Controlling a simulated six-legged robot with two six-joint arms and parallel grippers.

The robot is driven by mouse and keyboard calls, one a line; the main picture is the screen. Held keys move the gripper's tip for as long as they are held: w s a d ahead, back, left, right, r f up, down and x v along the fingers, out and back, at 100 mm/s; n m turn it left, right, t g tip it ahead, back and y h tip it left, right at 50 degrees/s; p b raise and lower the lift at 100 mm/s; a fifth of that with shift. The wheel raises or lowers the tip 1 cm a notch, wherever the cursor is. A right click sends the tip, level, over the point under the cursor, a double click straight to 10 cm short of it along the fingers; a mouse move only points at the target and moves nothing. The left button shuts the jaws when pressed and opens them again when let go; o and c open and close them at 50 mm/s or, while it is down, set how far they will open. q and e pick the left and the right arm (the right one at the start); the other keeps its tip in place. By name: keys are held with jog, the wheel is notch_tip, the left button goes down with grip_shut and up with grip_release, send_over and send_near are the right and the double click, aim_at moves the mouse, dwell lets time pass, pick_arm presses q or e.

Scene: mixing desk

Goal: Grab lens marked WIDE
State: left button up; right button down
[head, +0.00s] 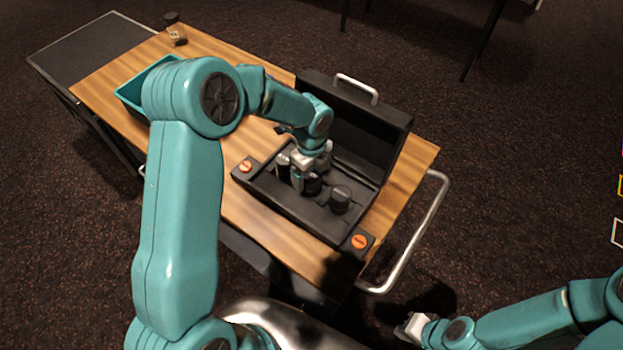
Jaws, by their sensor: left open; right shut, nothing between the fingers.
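An open black case (291,216) lies on the wooden cart top with its lid raised at the back. Several dark cylindrical lenses stand in it: one at the right (340,199), one in the middle (313,185) and one at the left (283,163). I cannot read any marking, so I cannot tell which is WIDE. My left gripper (299,180) is open and reaches down into the case, at the middle lens; it partly hides that lens, and I cannot tell if they touch. My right gripper (411,327) is shut and empty, low in front of the cart, away from the case.
The wooden top (262,223) has a metal rail (418,236) at its right end. A teal bin (129,95) stands at the left, partly behind my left arm. A small object (177,36) is at the far corner.

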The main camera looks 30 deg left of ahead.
pick_arm(q)
jog(key=shift+f, duration=0.85)
jog(key=c, duration=1.4)
jog(key=shift+r, duration=0.1)
